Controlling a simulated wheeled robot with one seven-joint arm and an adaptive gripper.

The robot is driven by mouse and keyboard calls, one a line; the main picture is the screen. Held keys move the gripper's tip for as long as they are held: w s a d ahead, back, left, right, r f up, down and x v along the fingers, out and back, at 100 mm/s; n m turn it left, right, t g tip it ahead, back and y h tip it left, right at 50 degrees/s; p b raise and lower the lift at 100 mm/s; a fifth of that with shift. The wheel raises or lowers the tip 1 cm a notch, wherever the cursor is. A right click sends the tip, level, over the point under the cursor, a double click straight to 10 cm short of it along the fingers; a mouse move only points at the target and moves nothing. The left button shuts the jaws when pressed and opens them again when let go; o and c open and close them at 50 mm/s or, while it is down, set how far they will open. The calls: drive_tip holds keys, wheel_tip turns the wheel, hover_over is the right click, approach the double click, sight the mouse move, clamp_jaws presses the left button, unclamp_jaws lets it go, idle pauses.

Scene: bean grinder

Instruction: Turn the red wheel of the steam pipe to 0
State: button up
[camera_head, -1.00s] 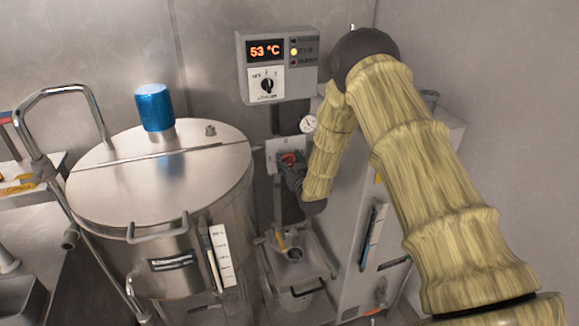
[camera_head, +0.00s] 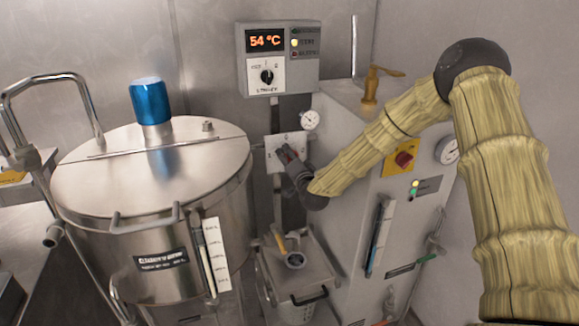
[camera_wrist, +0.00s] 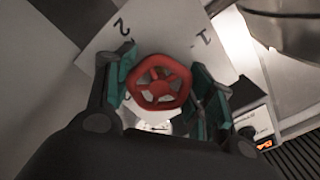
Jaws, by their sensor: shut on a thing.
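The red wheel (camera_wrist: 158,82) has spokes and sits in front of a pale square plate (camera_wrist: 110,50) in the wrist view. The plate bears a 2 at upper left and a 1 at upper right, and a part-hidden figure shows by the left finger. My gripper (camera_wrist: 162,88) is shut on the red wheel, a teal-padded finger on each side. In the head view, my gripper (camera_head: 288,156) reaches the plate (camera_head: 272,148) on the steam pipe from the right and hides most of the wheel. I cannot tell which number the wheel points to.
A steel kettle (camera_head: 140,190) with a blue motor (camera_head: 150,102) stands left. A control box (camera_head: 277,58) reading 54 °C hangs above the plate. A gauge (camera_head: 310,120) is close to my gripper. A grey cabinet (camera_head: 345,190) with a brass valve (camera_head: 372,90) stands right, a lidded bin (camera_head: 305,275) below.

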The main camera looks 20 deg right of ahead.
drive_tip(key=shift+f+m+b, duration=0.1)
drive_tip(key=shift+m+b, duration=1.5)
drive_tip(key=shift+m, duration=0.4)
drive_tip(key=o, duration=1)
drive_tip(key=shift+d, duration=0.1)
drive_tip(key=shift+s, duration=0.1)
drive_tip(key=s, duration=1.1)
drive_tip(key=shift+s+d, duration=0.1)
drive_tip(key=shift+s, duration=0.3)
